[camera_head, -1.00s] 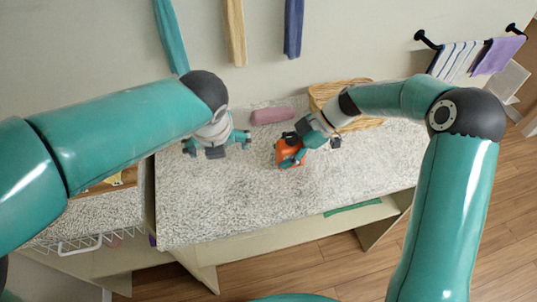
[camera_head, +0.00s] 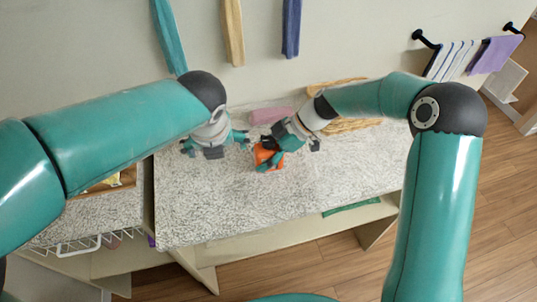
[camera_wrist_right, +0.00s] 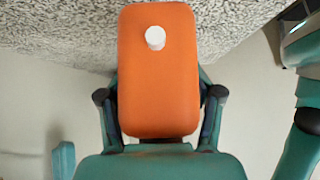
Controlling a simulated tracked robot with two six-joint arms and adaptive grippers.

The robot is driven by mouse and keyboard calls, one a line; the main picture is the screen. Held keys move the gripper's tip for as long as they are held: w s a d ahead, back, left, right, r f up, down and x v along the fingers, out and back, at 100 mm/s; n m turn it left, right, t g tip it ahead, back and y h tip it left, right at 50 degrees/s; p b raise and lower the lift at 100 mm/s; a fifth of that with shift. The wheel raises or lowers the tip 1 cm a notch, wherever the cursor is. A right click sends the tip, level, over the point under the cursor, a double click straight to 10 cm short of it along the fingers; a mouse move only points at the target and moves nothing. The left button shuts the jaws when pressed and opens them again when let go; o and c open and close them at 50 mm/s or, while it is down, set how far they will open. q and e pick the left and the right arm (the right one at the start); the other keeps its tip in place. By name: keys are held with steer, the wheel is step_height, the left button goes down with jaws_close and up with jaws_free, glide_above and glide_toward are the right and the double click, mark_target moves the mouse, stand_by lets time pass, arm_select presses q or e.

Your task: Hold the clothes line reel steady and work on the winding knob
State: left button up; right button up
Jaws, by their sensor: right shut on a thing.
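The clothes line reel is an orange rounded block (camera_head: 264,156), partly hidden by my right gripper in the head view. In the right wrist view the reel (camera_wrist_right: 158,90) fills the middle, with the small white winding knob (camera_wrist_right: 155,38) near its top end. My right gripper (camera_head: 270,153) is shut on the reel, with a finger along each side. I cannot tell whether the reel touches the counter. My left gripper (camera_head: 214,147) is open and empty, a little left of the reel, with its fingers spread wide. The knob is too small to make out in the head view.
The speckled grey counter (camera_head: 230,205) is clear in front of the grippers. A rolled pink towel (camera_head: 270,115) lies behind the reel. A wicker basket (camera_head: 350,126) stands at the back right, partly behind my right arm. Towels hang on the wall.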

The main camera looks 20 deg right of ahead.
steer(key=shift+w+a, duration=0.2)
steer(key=shift+a, duration=2.15)
steer(key=shift+w+a, duration=0.2)
steer(key=shift+a, duration=2.1)
steer(key=shift+f, duration=0.15)
steer(key=shift+f, duration=1.65)
steer(key=shift+s, duration=0.1)
